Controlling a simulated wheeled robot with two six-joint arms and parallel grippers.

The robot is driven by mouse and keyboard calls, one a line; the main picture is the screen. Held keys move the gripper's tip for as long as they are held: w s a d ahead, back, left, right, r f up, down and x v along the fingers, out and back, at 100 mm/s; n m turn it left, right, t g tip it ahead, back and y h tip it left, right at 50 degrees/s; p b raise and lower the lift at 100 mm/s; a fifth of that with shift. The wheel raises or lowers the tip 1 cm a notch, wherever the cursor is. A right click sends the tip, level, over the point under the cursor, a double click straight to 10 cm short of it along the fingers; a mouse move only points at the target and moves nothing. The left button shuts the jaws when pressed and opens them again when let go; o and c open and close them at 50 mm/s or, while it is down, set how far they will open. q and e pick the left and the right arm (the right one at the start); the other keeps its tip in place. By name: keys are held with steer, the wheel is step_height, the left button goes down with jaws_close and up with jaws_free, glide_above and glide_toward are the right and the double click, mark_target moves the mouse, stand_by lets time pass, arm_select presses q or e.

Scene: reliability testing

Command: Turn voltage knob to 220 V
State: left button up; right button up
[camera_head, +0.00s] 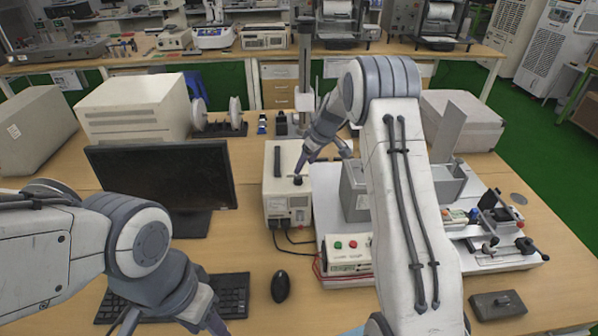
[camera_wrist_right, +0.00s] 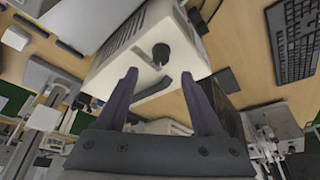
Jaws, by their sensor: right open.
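The voltage unit is a cream box (camera_head: 285,203) in the middle of the desk, with a meter on its front and dark cables below. Its black knob (camera_head: 297,181) is on top and shows clearly in the right wrist view (camera_wrist_right: 161,53). My right gripper (camera_head: 301,170) reaches down over the box top. In the right wrist view, its two purple-grey fingers (camera_wrist_right: 159,75) are spread, with the knob beyond the gap between their tips. The fingers look apart from the knob. The dial markings are too small to read. My left gripper (camera_head: 213,323) is at the bottom edge, partly cut off.
A monitor (camera_head: 165,175), keyboard (camera_head: 232,294) and mouse (camera_head: 280,287) are left of and in front of the box. A test rig with a button panel (camera_head: 346,252) stands close on its right. Spools (camera_head: 236,113) and a post stand behind.

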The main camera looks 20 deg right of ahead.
mark_target(298, 177)
steer(key=p+x, duration=0.1)
steer(key=x, duration=0.5)
steer(key=shift+w+a+f+p, duration=0.2)
steer(key=shift+f+p, duration=0.1)
steer(key=shift+p, duration=0.1)
jaws_close()
